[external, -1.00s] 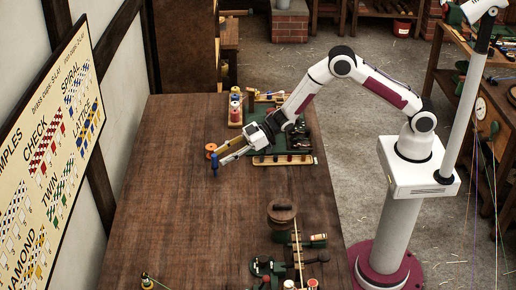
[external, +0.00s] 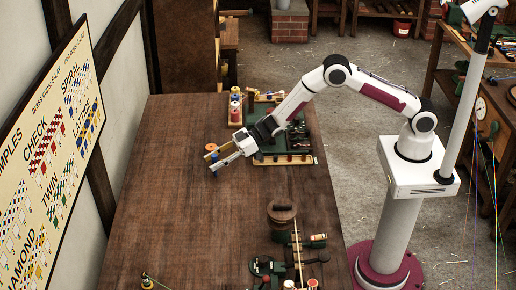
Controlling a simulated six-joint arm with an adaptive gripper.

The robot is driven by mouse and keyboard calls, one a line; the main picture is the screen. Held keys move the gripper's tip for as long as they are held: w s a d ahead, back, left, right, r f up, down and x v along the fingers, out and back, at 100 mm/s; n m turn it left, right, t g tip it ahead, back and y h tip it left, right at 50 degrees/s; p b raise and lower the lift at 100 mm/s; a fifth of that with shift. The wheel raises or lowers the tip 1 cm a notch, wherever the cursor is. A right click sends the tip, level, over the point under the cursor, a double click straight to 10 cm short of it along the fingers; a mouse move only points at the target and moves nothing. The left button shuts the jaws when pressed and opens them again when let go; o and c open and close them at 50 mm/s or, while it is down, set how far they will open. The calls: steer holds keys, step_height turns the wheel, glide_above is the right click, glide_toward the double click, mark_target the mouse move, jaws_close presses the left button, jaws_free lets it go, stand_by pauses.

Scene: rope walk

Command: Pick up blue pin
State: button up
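The blue pin (external: 214,156) stands near the left part of the wooden table, small in the external view and partly hidden by my gripper. My gripper (external: 214,162) is low over the table, pointing left. Its two fingers look spread apart, with the blue pin between or just behind their tips. I cannot tell whether either finger touches it. An orange round piece (external: 210,147) is right beside the pin, on its far side.
A green board (external: 272,150) with wooden rails and small tools lies behind and right of my gripper. White and red spools (external: 236,108) stand at the back. A wooden round-topped object (external: 281,213) and green tools are at front right.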

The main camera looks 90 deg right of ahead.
jaws_close()
steer(key=shift+r, duration=5)
